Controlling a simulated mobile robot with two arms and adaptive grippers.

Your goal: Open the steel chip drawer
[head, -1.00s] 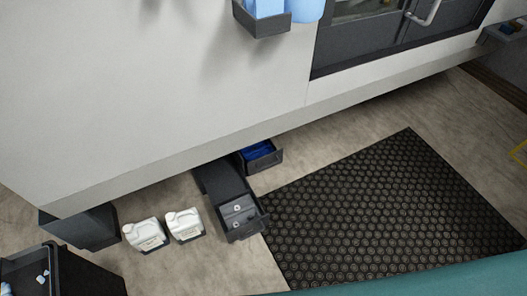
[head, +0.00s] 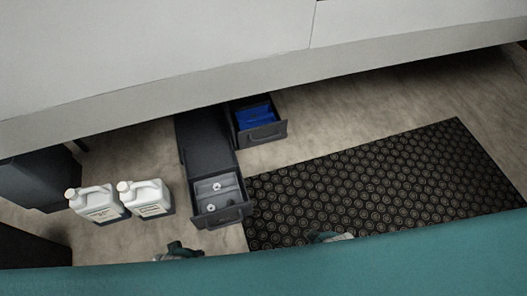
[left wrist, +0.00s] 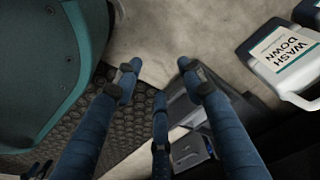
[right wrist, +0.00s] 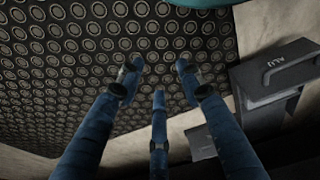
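Two dark drawers stand pulled out under the machine in the head view. The nearer drawer (head: 220,193) has a grey inside with two small round pieces. Its front shows in the right wrist view with a bar handle and the label ALU (right wrist: 275,82). The other drawer (head: 262,133), further back and right, has a blue inside and a front handle. I can read no steel label. My left gripper (left wrist: 160,78) has its fingers spread and empty; its tip shows low in the head view (head: 180,252). My right gripper (right wrist: 155,72) is also spread and empty, above the mat.
Two white jugs (head: 97,204) (head: 146,198) stand left of the nearer drawer. A dark bin (head: 40,178) is at the far left. A black studded mat (head: 370,185) lies right of the drawers. The machine's pale overhang (head: 160,95) runs above them.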

